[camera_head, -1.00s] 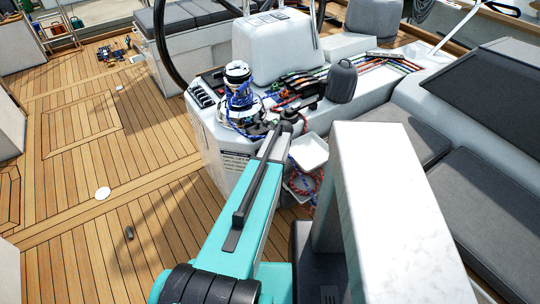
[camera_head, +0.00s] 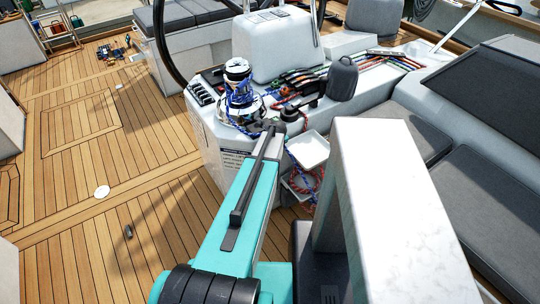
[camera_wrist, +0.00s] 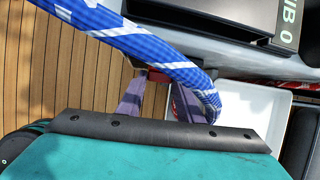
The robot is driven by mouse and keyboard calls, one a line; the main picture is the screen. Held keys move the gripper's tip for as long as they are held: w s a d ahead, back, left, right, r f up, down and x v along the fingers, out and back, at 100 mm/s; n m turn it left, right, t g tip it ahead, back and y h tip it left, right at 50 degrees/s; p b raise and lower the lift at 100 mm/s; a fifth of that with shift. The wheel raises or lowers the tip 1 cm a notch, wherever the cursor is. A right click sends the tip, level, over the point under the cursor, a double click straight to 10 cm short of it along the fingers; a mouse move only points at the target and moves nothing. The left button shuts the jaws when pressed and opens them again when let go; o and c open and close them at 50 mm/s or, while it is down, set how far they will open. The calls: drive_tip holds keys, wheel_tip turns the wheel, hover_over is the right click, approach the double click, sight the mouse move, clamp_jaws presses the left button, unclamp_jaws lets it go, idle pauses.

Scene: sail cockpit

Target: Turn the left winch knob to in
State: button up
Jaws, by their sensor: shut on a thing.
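The chrome winch (camera_head: 238,98), wrapped in blue rope, stands at the near corner of the white console. My gripper is at the end of my teal arm by the console's front face; in the head view its fingers are hidden behind my arm. In the wrist view the purple-grey fingers of my gripper (camera_wrist: 160,98) reach toward the console. A small red part (camera_wrist: 157,76) shows by the left fingertip, mostly covered. I cannot tell whether it belongs to the winch knob. The thing in the jaws and its turned position are hidden.
A thick blue-and-white rope (camera_wrist: 130,38) crosses close above my fingers in the wrist view. A white tray (camera_head: 309,150) with red rope below it sits right of my arm.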

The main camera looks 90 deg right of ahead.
drive_tip(key=shift+w+a+g+h+b, duration=0.15)
drive_tip(key=shift+g+h+b, duration=0.4)
drive_tip(key=shift+b, duration=0.2)
drive_tip(key=o, duration=1.1)
drive_tip(key=shift+b+v, duration=1.15)
drive_tip(key=shift+v, duration=5.75)
